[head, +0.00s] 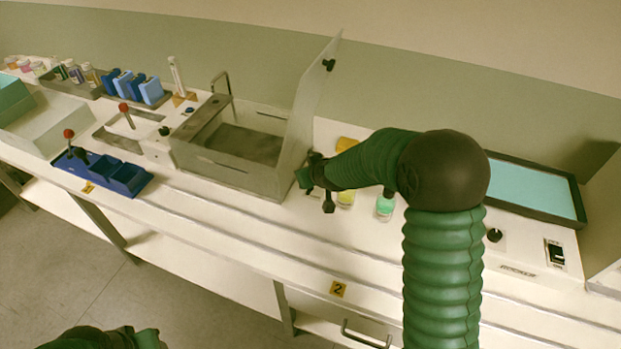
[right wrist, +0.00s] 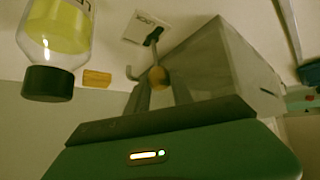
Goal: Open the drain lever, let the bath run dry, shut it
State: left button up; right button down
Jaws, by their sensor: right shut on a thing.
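The metal bath (head: 230,172) stands at the middle of the bench with its clear lid (head: 312,95) raised. Its inside looks dark grey; I cannot tell whether liquid is in it. My right gripper (head: 312,180) is at the bath's right side, low near the bench. In the right wrist view the fingers (right wrist: 160,90) are closed around the tan rounded knob of the drain lever (right wrist: 157,76), whose dark part (right wrist: 153,37) shows beside a small printed label. In the head view my right gripper hides most of the lever. My left arm shows only at the bottom left edge; its gripper is out of frame.
A bottle with yellow-green liquid (right wrist: 60,25) and a black cap is close beside my right gripper. A green-topped jar (head: 384,207) stands right of it on the bench. A blue tray (head: 127,180) and bottle racks are to the left.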

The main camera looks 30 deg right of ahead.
jog(key=shift+s+a+f+t, duration=0.3)
jog(key=shift+s+a, duration=0.15)
jog(key=shift+a, duration=0.05)
jog(key=shift+s+a+f, duration=0.25)
jog(key=shift+s+f, duration=0.05)
jog(key=shift+s+a+f, duration=0.2)
jog(key=shift+s+a, duration=0.25)
jog(key=c, duration=1.1)
grip_release()
jog(key=shift+w+r, duration=0.1)
jog(key=shift+w, duration=0.05)
jog(key=shift+r, duration=0.1)
